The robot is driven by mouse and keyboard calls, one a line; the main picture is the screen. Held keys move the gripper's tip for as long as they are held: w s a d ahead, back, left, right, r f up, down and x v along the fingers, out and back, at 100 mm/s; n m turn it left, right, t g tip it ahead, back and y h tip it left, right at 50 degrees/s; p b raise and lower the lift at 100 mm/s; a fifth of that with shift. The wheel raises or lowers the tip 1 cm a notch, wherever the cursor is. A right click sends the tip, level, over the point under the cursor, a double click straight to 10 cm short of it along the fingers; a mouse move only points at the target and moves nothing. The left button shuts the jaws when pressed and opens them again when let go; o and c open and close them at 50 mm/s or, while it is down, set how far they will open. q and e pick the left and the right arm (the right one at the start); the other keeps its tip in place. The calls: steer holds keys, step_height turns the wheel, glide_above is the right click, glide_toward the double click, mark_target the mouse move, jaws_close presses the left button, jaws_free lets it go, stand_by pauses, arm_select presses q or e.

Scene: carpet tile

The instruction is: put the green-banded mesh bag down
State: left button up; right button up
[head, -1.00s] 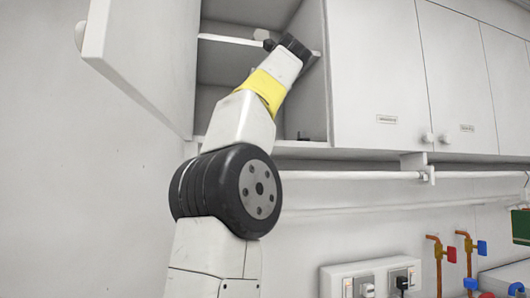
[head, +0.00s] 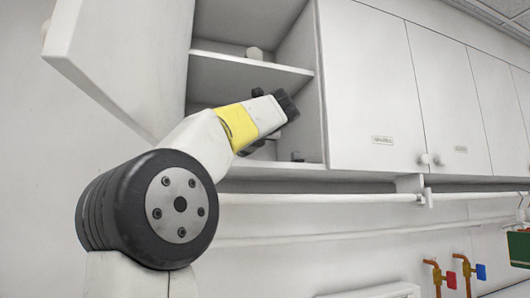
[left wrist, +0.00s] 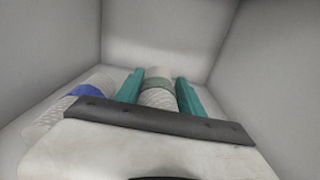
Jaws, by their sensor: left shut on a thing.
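The green-banded mesh bag (left wrist: 157,98) is pale, with a dull green band, and stands between the two teal fingers of my left gripper (left wrist: 158,86) in the left wrist view. The gripper is shut on it, inside a pale grey compartment. Whether the bag's base touches the floor of the compartment cannot be told. In the head view my left arm reaches into the lower compartment of the open wall cabinet (head: 249,72); the fingers and the bag are hidden there. My right gripper is not in view.
A blue-banded mesh bag (left wrist: 86,92) lies close left of my left gripper. The open cabinet door (head: 120,60) hangs at the left.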

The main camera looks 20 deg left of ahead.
mark_target(248, 154)
arm_select(q)
steer(key=shift+f, duration=1.7)
steer(key=shift+f, duration=0.1)
steer(key=o, duration=1.4)
steer(key=shift+c, duration=0.2)
